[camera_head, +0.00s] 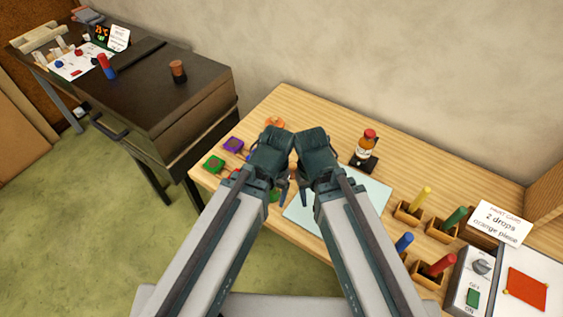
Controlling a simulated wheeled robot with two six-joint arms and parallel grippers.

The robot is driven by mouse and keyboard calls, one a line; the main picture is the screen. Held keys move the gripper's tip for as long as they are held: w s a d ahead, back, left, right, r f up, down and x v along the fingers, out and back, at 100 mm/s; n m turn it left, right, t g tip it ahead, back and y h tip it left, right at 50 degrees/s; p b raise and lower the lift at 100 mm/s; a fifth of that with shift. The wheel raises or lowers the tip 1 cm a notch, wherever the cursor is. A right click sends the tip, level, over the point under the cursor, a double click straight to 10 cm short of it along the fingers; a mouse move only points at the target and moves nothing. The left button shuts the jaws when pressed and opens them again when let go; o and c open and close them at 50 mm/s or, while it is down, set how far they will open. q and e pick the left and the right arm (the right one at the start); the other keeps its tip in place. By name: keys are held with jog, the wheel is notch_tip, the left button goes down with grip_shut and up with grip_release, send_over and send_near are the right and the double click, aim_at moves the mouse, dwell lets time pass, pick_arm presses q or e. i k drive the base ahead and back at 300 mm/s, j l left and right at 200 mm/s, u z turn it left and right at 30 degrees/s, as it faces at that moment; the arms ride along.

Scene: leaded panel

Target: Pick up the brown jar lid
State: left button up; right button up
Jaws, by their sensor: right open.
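A small dark jar (179,77) stands upright on the black cabinet at the upper left. Its top is a reddish-brown lid (177,65); I cannot tell more at this size. My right gripper (304,192) is open over the wooden table, pointing down near the pale sheet. My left gripper (280,188) is close beside it, partly hidden by its own body, and I cannot tell if it is open. Both grippers are well to the right of the jar. The grippers hide part of the table below them.
The black cabinet (205,104) also bears a red and blue cylinder (106,66). The wooden table (290,103) holds a red-capped bottle (366,144), colored pieces, pegs in wooden holders, a card (501,222) and a switch box (477,278). A gap separates the cabinet and table.

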aim_at(293, 164)
jog(key=k+l, duration=0.25)
jog(key=i+j, duration=0.1)
jog(key=j, duration=0.55)
jog(key=i+j, duration=0.1)
jog(key=j, duration=0.6)
jog(key=i+j, duration=0.1)
jog(key=j, duration=0.55)
jog(key=z, duration=2.05)
